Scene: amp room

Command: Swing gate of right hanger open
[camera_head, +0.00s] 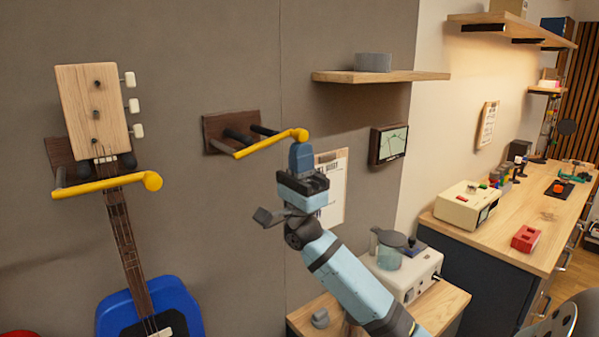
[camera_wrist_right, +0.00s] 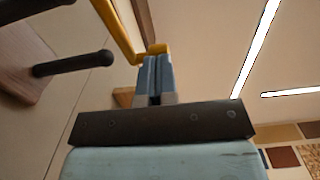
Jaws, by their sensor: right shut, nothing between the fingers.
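The right hanger has a dark wooden plate (camera_head: 214,130) on the wall, dark prongs (camera_head: 238,136) and a yellow gate (camera_head: 268,144) with a round knob at its right end. The gate runs across the front of the prongs. My right gripper (camera_head: 300,150) is shut and empty, pointing up, with its fingertips right at the knob. In the right wrist view the shut fingers (camera_wrist_right: 154,75) meet the yellow knob (camera_wrist_right: 158,48); whether they touch it I cannot tell. A prong (camera_wrist_right: 75,64) shows at left there. My left gripper is not in view.
The left hanger's yellow gate (camera_head: 105,186) crosses in front of the neck of a blue guitar (camera_head: 120,312). A wooden shelf (camera_head: 380,76) juts out above right of my gripper. A paper sheet (camera_head: 333,185) is behind it. A grinder-like device (camera_head: 400,262) stands on a low table.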

